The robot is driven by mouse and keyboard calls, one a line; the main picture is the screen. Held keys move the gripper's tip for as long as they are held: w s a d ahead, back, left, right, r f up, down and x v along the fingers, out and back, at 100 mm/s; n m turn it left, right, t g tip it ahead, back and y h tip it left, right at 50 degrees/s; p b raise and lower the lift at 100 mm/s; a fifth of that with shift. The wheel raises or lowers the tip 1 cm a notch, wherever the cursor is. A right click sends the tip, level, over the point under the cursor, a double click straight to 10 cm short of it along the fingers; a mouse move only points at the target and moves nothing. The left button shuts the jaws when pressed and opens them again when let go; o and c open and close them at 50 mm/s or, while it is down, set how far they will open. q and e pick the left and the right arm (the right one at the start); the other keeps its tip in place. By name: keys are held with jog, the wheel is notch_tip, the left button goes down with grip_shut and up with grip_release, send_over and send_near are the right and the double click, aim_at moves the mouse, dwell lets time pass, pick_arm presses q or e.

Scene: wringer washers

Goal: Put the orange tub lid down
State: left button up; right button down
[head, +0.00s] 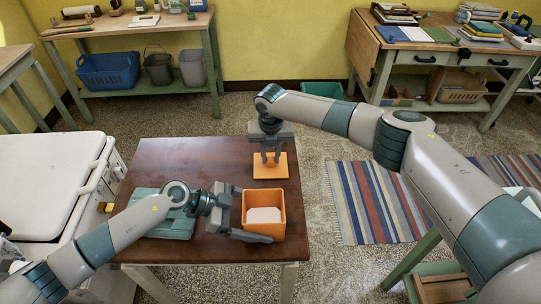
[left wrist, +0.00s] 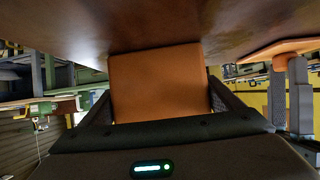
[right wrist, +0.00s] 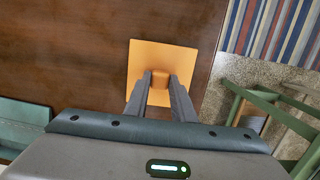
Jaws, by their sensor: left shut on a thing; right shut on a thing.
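The orange tub lid (head: 284,168) is a flat square plate near the far right edge of the dark brown table. My right gripper (head: 271,160) is above it, fingers pointing down. In the right wrist view the fingers close on the block-like knob of the lid (right wrist: 160,78). Whether the lid touches the table I cannot tell for sure. The orange tub (head: 279,205) is an open square box with pale contents, nearer on the table. My left gripper (head: 240,212) is shut around the tub, one finger on each side. The tub's wall fills the left wrist view (left wrist: 155,85) between the fingers.
The brown table (head: 185,160) has free room at its back left. A teal thing (head: 170,228) lies at its left front, partly behind my left arm. A white washer (head: 50,175) stands to the left. A striped rug (head: 375,205) lies on the floor to the right.

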aim_at(271, 168)
jog(key=c, duration=1.5)
grip_release()
jog(key=shift+f, duration=0.1)
jog(key=r, duration=0.4)
jog(key=s+r, duration=0.1)
jog(key=r, duration=0.7)
jog(key=shift+s+r, duration=0.1)
jog(key=shift+s, duration=0.15)
pick_arm(q)
jog(key=o, duration=0.9)
jog(key=shift+a, duration=0.1)
jog(key=v, duration=1.1)
jog(key=shift+a+r, duration=0.25)
jog(key=shift+a, duration=0.1)
